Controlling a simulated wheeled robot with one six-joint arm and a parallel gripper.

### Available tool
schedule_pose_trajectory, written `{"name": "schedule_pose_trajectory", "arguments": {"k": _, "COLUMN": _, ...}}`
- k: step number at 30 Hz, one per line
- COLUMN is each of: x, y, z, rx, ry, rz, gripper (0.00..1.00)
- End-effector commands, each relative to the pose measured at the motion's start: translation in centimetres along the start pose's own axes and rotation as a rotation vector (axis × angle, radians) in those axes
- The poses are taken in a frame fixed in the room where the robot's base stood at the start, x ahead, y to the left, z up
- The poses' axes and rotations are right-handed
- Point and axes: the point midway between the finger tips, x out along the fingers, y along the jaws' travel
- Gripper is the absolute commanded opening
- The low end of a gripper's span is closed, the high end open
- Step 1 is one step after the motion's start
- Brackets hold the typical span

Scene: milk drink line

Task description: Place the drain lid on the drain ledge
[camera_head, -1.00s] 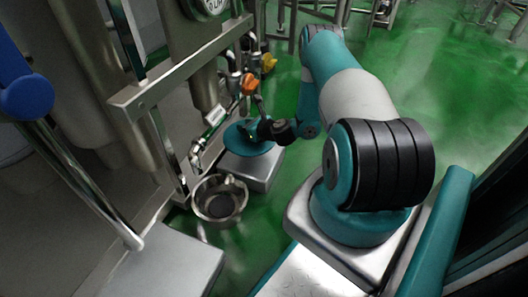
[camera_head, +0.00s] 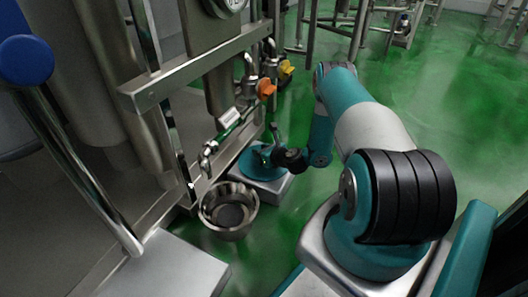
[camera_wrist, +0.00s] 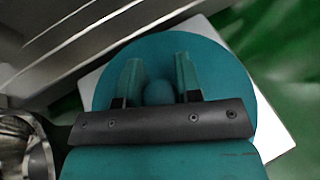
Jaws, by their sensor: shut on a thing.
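The drain lid (camera_head: 252,162) is a teal round disc with a small knob. In the wrist view the lid (camera_wrist: 222,75) fills the middle, its knob between the two teal fingers. My gripper (camera_head: 276,154) is shut on this knob, and it also shows in the wrist view (camera_wrist: 157,66). The lid looks roughly level over a low pale metal block, which appears to be the drain ledge (camera_head: 276,190). Corners of the block show past the lid in the wrist view (camera_wrist: 276,137). I cannot tell whether the lid touches the block.
A round metal bowl-like drain (camera_head: 229,211) stands left of the block. Steel tanks and a frame rail (camera_head: 185,70) rise close behind, with an orange valve handle (camera_head: 265,88) and a yellow one (camera_head: 286,68) above. The green floor (camera_head: 430,110) at right is clear.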

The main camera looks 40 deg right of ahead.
Motion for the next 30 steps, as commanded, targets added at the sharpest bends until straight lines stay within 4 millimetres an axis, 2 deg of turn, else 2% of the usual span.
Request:
{"name": "schedule_pose_trajectory", "arguments": {"k": 3, "x": 0.1, "y": 0.0, "z": -0.2, "rx": 0.000, "ry": 0.000, "rz": 0.000, "gripper": 0.04}}
{"name": "schedule_pose_trajectory", "arguments": {"k": 4, "x": 0.1, "y": 0.0, "z": -0.3, "rx": 0.000, "ry": 0.000, "rz": 0.000, "gripper": 0.34}}
{"name": "schedule_pose_trajectory", "arguments": {"k": 7, "x": 0.1, "y": 0.0, "z": -0.2, "rx": 0.000, "ry": 0.000, "rz": 0.000, "gripper": 0.57}}
{"name": "schedule_pose_trajectory", "arguments": {"k": 16, "x": 0.0, "y": -0.1, "z": 0.0, "rx": 0.000, "ry": 0.000, "rz": -0.001, "gripper": 0.58}}
{"name": "schedule_pose_trajectory", "arguments": {"k": 19, "x": -0.8, "y": -0.1, "z": 0.2, "rx": 0.004, "ry": 0.003, "rz": -0.002, "gripper": 0.58}}
{"name": "schedule_pose_trajectory", "arguments": {"k": 23, "x": -3.2, "y": -0.2, "z": 0.5, "rx": 0.008, "ry": 0.005, "rz": -0.004, "gripper": 0.58}}
{"name": "schedule_pose_trajectory", "arguments": {"k": 30, "x": -8.6, "y": -0.2, "z": 0.5, "rx": 0.009, "ry": 0.004, "rz": -0.005, "gripper": 0.58}}
